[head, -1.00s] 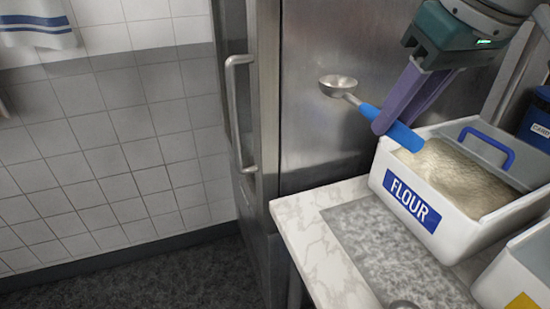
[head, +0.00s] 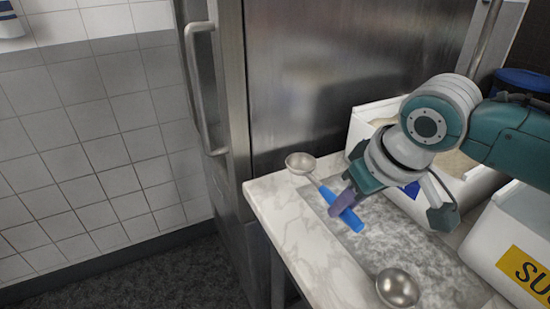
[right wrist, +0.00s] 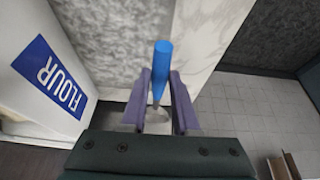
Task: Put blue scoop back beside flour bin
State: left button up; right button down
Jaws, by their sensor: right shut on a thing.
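The blue scoop has a metal bowl (head: 300,163) and a blue handle (head: 328,192). My right gripper (head: 344,203) is shut on the handle, over the grey inset of the counter, left of and in front of the flour bin. I cannot tell whether the scoop touches the counter. In the right wrist view the blue handle (right wrist: 162,65) stands between both purple fingers (right wrist: 160,105). The white flour bin (head: 362,128) is partly hidden by my right arm; its FLOUR label (right wrist: 48,78) shows in the right wrist view. My left gripper is not in view.
The counter's marble border (head: 275,205) runs along the left edge. Another metal scoop bowl (head: 398,287) lies at the front. A white bin with a yellow label (head: 525,270) stands at right. A steel fridge (head: 300,80) is behind. Grey inset counter between is clear.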

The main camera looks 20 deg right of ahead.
aim_at(343, 220)
notch_tip(343, 220, down, 4)
jog(key=shift+r+b, duration=0.2)
jog(key=shift+b, duration=0.3)
jog(key=shift+f, duration=0.15)
jog(key=shift+f, duration=0.15)
jog(key=c, duration=0.7)
grip_release()
jog(key=shift+o, duration=0.2)
